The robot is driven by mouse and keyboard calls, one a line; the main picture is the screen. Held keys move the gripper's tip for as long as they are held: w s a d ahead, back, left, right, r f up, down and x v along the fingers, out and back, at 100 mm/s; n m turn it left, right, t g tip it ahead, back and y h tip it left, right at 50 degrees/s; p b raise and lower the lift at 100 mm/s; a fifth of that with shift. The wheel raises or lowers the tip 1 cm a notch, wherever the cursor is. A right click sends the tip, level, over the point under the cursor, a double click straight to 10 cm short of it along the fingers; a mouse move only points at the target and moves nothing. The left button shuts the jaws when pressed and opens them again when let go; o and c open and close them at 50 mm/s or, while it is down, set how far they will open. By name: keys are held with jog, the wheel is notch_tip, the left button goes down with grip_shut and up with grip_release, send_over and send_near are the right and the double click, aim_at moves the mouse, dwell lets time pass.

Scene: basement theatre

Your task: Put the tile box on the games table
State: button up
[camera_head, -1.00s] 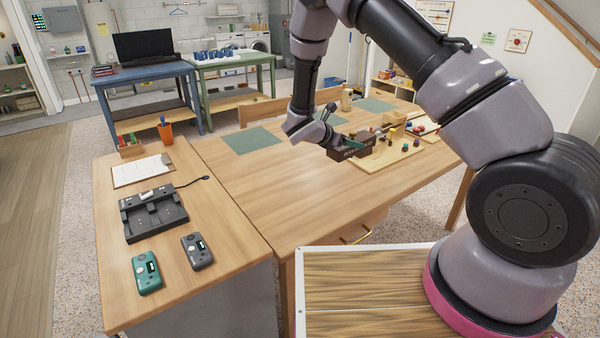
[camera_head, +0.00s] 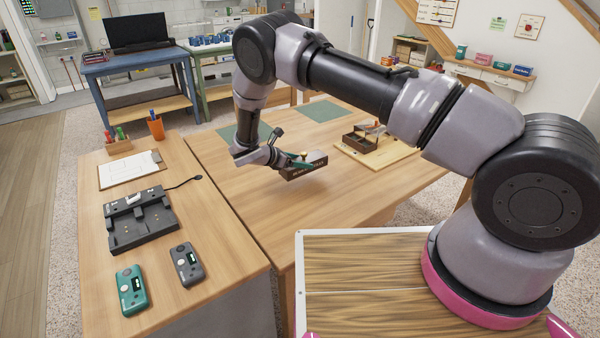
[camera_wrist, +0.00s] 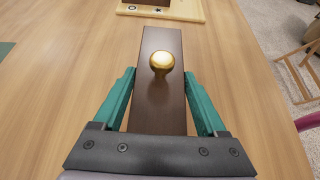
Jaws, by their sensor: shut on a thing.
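The tile box (camera_head: 304,167) is a long dark brown box with pale lettering on its side and a brass knob on top. My gripper (camera_head: 290,161) is shut on it. In the wrist view the teal fingers of my gripper (camera_wrist: 160,82) stand on either side of the box (camera_wrist: 161,108), with the knob between their tips. The box is over a large wooden table (camera_head: 250,205); whether its underside touches the top is unclear. No label shows which table is the games table.
A pale board (camera_head: 396,153) with a dark compartmented rack (camera_head: 362,140) lies further right on the table. Green mats lie toward the back. A side desk (camera_head: 205,225) at left holds a dock, two handsets, a clipboard and pen cups. The tabletop around the box is clear.

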aim_at(301, 172)
jog(key=shift+f, duration=2.2)
jog(key=shift+f, duration=0.15)
jog(key=o, duration=1.6)
